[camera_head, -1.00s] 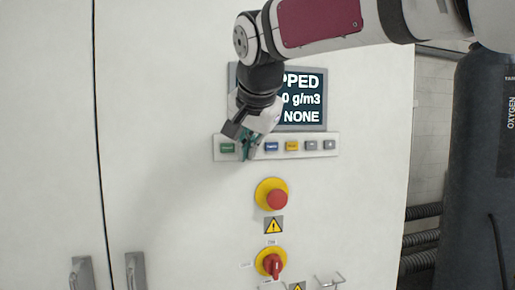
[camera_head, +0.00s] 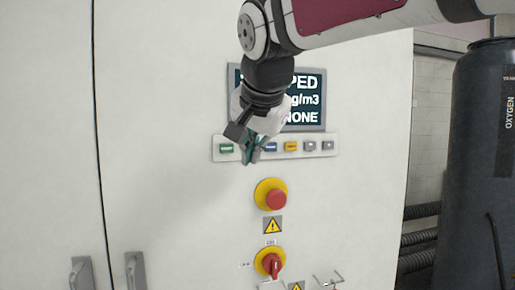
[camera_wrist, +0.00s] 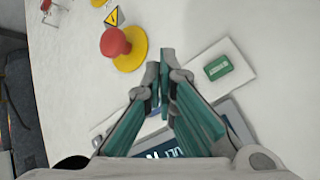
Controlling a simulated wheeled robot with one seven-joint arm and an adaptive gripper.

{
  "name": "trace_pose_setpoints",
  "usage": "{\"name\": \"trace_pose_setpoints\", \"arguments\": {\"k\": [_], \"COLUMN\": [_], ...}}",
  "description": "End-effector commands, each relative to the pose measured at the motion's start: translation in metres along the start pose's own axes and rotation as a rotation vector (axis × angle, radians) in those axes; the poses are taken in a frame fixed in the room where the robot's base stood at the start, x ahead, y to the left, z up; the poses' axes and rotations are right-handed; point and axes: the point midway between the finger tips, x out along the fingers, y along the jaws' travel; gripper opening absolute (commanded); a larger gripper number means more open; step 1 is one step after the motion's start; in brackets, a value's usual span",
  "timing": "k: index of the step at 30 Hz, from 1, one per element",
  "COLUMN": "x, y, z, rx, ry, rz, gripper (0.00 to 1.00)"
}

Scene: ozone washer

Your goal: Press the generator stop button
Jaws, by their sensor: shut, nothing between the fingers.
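A button strip (camera_head: 316,155) runs under a display (camera_head: 309,80) on a white cabinet. It carries a green button (camera_head: 226,148), a blue button (camera_head: 271,146), a yellow button (camera_head: 291,146) and two grey buttons. The part of the strip between green and blue is hidden behind my gripper (camera_head: 250,161). My gripper is shut and empty in front of that gap. In the wrist view my shut fingertips (camera_wrist: 160,57) point at the strip, and the green button (camera_wrist: 217,68) lies to their right. Whether the fingertips touch the panel cannot be told. The display text is partly covered and ends in "PED" and "NONE".
A red mushroom button on a yellow ring (camera_head: 276,198) sits below the strip, with a red rotary switch (camera_head: 271,263) lower down. Door handles (camera_head: 135,270) are at lower left. A dark oxygen tank (camera_head: 477,170) and hoses stand at right.

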Motion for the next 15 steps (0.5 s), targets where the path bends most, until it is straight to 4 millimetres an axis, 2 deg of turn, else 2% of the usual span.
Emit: {"name": "trace_pose_setpoints", "arguments": {"k": [6,15], "x": [-0.014,-0.017], "y": [0.01,0.013], "z": [0.009,0.013], "rx": [0.0,0.0], "ry": [0.002,0.0], "rz": [0.001,0.001], "gripper": [0.0,0.0]}}
